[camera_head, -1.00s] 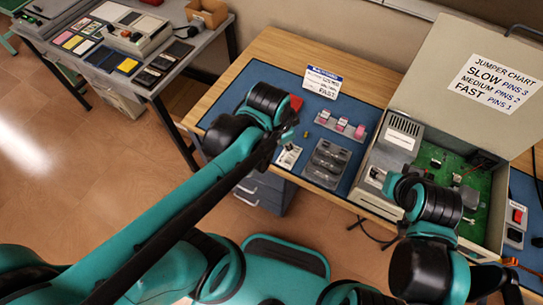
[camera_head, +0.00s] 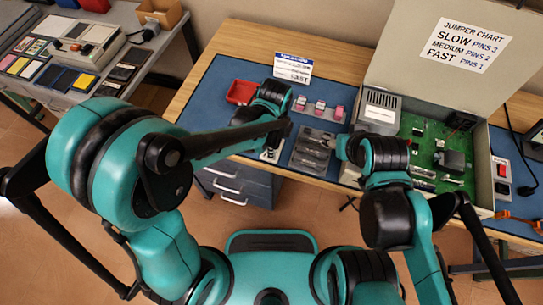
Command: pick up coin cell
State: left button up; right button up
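I cannot make out a coin cell for certain; it may be too small or hidden.
A red bin (camera_head: 241,92), a sign card (camera_head: 293,68) and a rack with pink-topped pieces (camera_head: 319,108) stand behind. The case's raised lid (camera_head: 400,60) and its green board (camera_head: 437,152) are at the right. A side table (camera_head: 125,52) with cards is at the upper left.

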pick_arm(q)
notch_tip(320, 180, down, 3)
jog(key=shift+f+b, duration=0.2)
jog(key=shift+b, duration=0.35)
jog(key=shift+r, duration=0.1)
grip_shut()
